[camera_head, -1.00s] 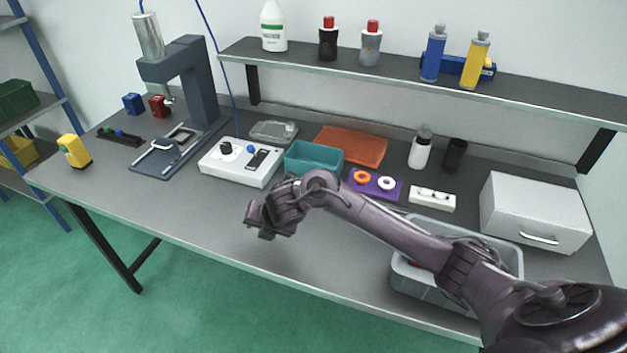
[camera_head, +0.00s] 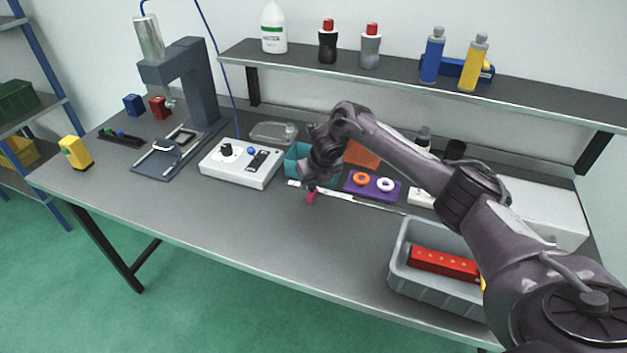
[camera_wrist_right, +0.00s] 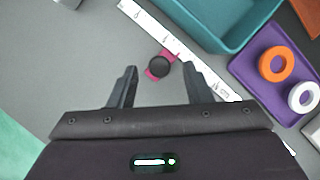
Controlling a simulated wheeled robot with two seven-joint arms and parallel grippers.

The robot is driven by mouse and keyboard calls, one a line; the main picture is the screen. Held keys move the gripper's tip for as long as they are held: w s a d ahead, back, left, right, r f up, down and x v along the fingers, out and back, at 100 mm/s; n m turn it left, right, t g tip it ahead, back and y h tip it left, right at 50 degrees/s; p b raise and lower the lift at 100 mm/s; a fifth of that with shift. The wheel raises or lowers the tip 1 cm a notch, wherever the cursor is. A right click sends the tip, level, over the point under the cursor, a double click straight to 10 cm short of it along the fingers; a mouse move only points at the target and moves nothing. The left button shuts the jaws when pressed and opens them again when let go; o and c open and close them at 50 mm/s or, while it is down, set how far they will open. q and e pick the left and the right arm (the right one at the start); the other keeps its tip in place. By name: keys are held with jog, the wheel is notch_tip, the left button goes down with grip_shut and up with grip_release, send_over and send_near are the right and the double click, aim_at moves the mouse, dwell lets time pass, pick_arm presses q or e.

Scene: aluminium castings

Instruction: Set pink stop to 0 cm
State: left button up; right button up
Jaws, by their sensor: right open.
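The pink stop (camera_head: 311,195) sits on a white ruler rail (camera_head: 345,197) that lies on the table in front of the teal bin. In the right wrist view the pink stop (camera_wrist_right: 159,66) shows a dark round knob on top, and the white ruler (camera_wrist_right: 180,52) runs diagonally past it. My right gripper (camera_head: 313,180) is above the stop. In the wrist view its two fingers (camera_wrist_right: 158,82) are apart, with the stop just beyond the tips, between them and not held. The ruler's numbers are too small to read. My left gripper is not in view.
The teal bin (camera_head: 297,160) stands just behind the ruler, and a purple tray (camera_head: 371,198) with orange and white rings lies beside it. A white control box (camera_head: 241,172) is to the left. A grey crate (camera_head: 398,270) holds a red block. The table front is clear.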

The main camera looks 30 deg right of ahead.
jog(key=shift+w+f, duration=0.2)
jog(key=shift+f, duration=0.35)
